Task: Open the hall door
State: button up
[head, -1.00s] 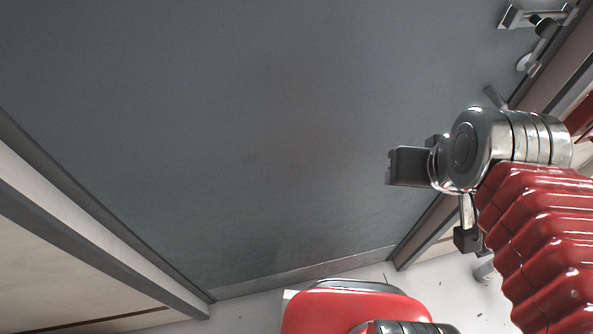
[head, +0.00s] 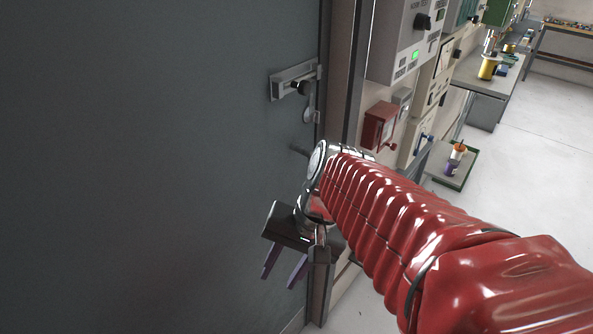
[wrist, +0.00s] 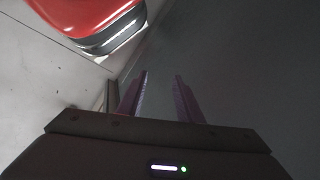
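The hall door (head: 150,150) is a large dark grey panel on the left of the head view and looks shut against its frame. A metal slide bolt (head: 293,82) with a dark knob sits high near its right edge. A metal piece (head: 308,108) hangs below it. A thin dark lever (head: 299,150) shows lower down, partly hidden by my arm. My gripper (head: 277,282) is below these fittings, with its two purple fingers apart and pointing down. In the wrist view the fingers (wrist: 162,76) are open and empty, with the grey door surface beyond them.
The door frame (head: 345,70) stands right of the door. Grey wall cabinets (head: 405,40) and a red box (head: 380,125) are beside it. A green tray (head: 468,165) holds small items. A bench (head: 495,75) stands farther back. Pale floor (head: 545,130) is clear at right.

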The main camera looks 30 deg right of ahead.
jog(key=w+d+r+m+t+y, duration=0.1)
jog(key=d+r+m+t+y, duration=0.1)
jog(key=d+m+t, duration=0.5)
jog(key=w+d+r+m+t+y, duration=0.2)
jog(key=d+m+t, duration=0.4)
jog(key=d+m, duration=0.8)
jog(key=d+y, duration=0.1)
jog(key=d, duration=0.1)
jog(key=shift+w+d+m+t, duration=0.25)
jog(key=shift+d+m+t, duration=0.05)
jog(key=shift+m+t, duration=0.1)
jog(key=shift+w+a+y, duration=0.1)
jog(key=shift+y, duration=0.2)
jog(key=x, duration=1.3)
jog(key=shift+w+a, duration=0.2)
jog(key=shift+w, duration=0.1)
grip_shut()
